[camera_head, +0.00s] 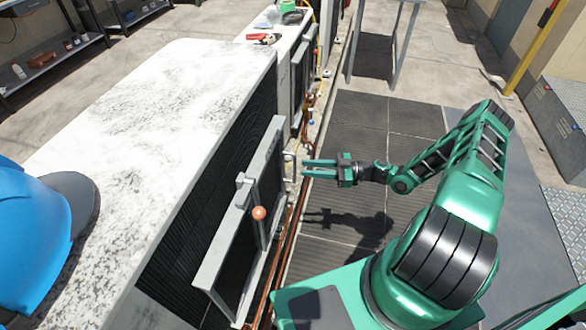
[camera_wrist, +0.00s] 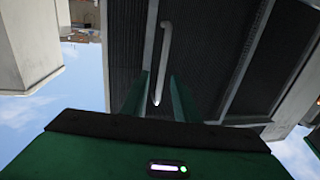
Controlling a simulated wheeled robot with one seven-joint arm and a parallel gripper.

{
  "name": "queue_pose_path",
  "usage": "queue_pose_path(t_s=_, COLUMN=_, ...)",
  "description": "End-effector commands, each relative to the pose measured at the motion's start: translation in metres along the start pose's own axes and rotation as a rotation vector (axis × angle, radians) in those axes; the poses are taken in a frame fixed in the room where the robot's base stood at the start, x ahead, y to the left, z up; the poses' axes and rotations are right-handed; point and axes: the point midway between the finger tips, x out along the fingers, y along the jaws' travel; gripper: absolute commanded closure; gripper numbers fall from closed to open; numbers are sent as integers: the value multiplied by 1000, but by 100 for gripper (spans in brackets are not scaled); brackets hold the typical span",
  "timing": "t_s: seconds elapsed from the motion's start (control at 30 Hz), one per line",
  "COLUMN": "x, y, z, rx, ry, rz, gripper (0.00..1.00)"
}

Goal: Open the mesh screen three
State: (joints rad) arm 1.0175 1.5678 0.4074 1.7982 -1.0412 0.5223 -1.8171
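A grey-framed mesh screen (camera_head: 212,262) with dark mesh stands at the side of the near white condenser unit. No number shows on it, so I cannot tell if it is screen three. A pale handle (camera_head: 291,166) sticks out near its far edge. A grey latch-like piece with an orange ball knob (camera_head: 259,213) sits mid-screen. My gripper (camera_head: 304,169) points left at the handle, its green fingers apart. In the wrist view, the handle bar (camera_wrist: 161,60) shows between the two fingers (camera_wrist: 158,98), in front of dark mesh. Contact with the handle cannot be told.
The white condenser top (camera_head: 150,110) spans the left, with a blue cap (camera_head: 35,235) at the near left. Copper pipes (camera_head: 296,215) run along the screen's foot. Another screened unit (camera_head: 303,70) stands beyond.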

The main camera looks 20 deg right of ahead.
Motion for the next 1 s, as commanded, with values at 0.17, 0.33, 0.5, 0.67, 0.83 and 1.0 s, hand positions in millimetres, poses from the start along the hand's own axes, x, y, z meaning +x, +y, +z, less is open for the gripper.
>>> queue_pose_path(t_s=0.17, x=31, y=-1, z=0, rx=0, ry=1, rz=-3, gripper=72)
queue_pose_path(t_s=0.33, x=50, y=-1, z=0, rx=1, ry=0, rz=-2, gripper=72)
queue_pose_path(t_s=0.5, x=57, y=0, z=0, rx=1, ry=-1, rz=0, gripper=72)
queue_pose_path(t_s=0.67, x=58, y=0, z=0, rx=1, ry=-1, rz=0, gripper=72)
queue_pose_path(t_s=0.83, x=58, y=0, z=0, rx=1, ry=-1, rz=0, gripper=89)
queue_pose_path(t_s=1.0, x=57, y=0, z=0, rx=0, ry=-1, rz=1, gripper=100)
